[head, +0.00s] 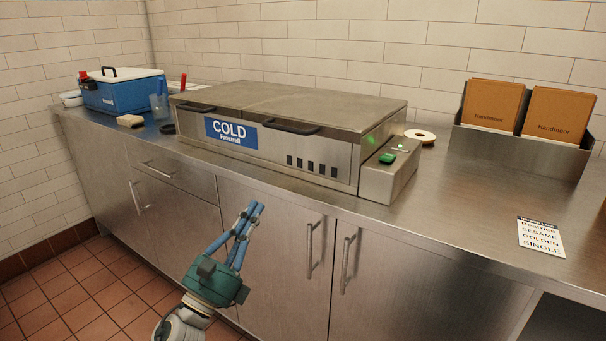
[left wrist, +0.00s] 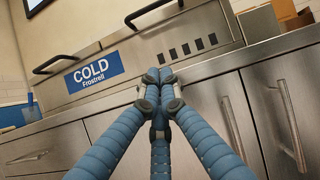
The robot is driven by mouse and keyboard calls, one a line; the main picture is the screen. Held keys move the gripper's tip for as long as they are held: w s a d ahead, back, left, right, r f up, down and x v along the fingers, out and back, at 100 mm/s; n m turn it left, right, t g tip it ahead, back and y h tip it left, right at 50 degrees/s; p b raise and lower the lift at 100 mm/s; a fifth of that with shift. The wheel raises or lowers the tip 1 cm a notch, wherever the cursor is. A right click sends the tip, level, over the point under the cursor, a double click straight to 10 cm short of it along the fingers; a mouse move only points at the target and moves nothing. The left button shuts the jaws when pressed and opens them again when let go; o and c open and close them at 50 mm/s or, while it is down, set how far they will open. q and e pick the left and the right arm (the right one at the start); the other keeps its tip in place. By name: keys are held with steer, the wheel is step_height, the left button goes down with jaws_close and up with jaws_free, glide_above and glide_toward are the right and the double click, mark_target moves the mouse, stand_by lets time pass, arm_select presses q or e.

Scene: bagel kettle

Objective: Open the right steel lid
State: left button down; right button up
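The steel cold unit, with a blue COLD label (head: 231,133), stands on the counter. Its right steel lid (head: 327,106) lies flat and closed, with a dark bar handle (head: 291,127) at its front edge. That handle also shows at the top of the left wrist view (left wrist: 154,12). The left lid (head: 215,95) is also closed, with its own dark handle (head: 196,107). My left gripper (head: 254,208) is in front of the counter, below and left of the right handle and apart from it. Its blue fingers (left wrist: 160,76) are drawn together and hold nothing. My right gripper is out of view.
A control box with a green switch (head: 387,158) is on the unit's right end. A blue cooler (head: 123,97) stands at the left, and a steel holder with brown boxes (head: 522,143) at the right. Cabinet handles (head: 310,250) stick out below the counter.

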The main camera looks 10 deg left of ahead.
arm_select(q)
steer(key=w+d+r+m+h+p, duration=0.1)
steer(key=w+d+r+m+p, duration=0.1)
steer(key=w+r, duration=0.6)
step_height(320, 180, up, 4)
steer(key=shift+d+f+m+h+p, duration=0.15)
steer(key=shift+d+m+h+p, duration=0.25)
steer(key=shift+d+p, duration=0.6)
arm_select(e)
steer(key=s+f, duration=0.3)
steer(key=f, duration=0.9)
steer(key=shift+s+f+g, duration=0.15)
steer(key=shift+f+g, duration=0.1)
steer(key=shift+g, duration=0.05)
arm_select(q)
steer(key=shift+d, duration=0.1)
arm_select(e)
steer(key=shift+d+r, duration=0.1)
